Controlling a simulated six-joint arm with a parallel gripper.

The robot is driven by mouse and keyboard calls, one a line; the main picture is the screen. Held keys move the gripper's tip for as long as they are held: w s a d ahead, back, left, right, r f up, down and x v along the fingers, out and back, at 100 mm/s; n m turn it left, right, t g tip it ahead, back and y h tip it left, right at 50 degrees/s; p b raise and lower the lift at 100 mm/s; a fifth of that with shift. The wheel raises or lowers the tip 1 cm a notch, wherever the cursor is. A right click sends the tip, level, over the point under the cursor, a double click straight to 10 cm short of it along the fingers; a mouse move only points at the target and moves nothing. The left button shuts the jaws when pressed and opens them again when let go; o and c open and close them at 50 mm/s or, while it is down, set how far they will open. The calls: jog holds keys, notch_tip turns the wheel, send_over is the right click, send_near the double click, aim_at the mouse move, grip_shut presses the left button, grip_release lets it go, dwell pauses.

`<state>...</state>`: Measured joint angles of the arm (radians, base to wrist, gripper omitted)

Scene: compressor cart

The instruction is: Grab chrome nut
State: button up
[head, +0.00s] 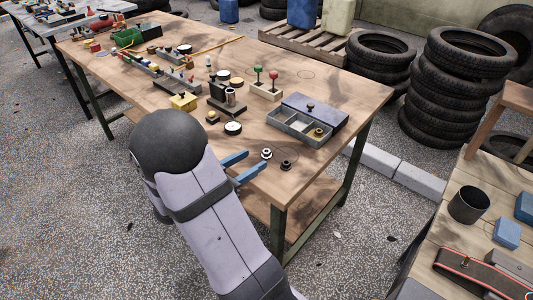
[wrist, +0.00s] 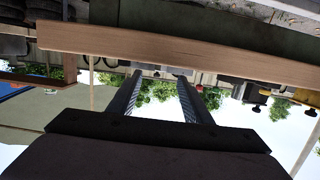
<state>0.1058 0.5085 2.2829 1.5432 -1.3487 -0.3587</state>
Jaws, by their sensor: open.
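The chrome nut (head: 266,153) is a small shiny ring on the wooden table (head: 345,95), near its front right corner. A dark nut (head: 286,165) lies just right of it. My gripper (head: 255,160) has two blue fingers, open with nothing between them. In the head view the fingertips point toward the chrome nut and appear just left of it; their height and true gap to it are unclear. In the wrist view my gripper (wrist: 160,76) shows two spread dark fingers against an upside-down scene with the table edge (wrist: 180,50). I cannot make out the chrome nut there.
A grey compartment tray (head: 300,127) with a blue-grey lid (head: 316,109) stands behind the nuts. A round gauge (head: 233,128) and a yellow block (head: 183,102) lie to the left. Bare wood surrounds the nuts.

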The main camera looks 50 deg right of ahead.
aim_at(264, 153)
jog(key=shift+d+f, duration=0.2)
jog(key=shift+d, duration=0.75)
jog(key=shift+d+f, duration=0.2)
jog(key=shift+d, duration=0.8)
jog(key=shift+d+f, duration=0.2)
jog(key=shift+d, duration=0.75)
jog(key=shift+c, duration=0.3)
jog(key=c, duration=1.1)
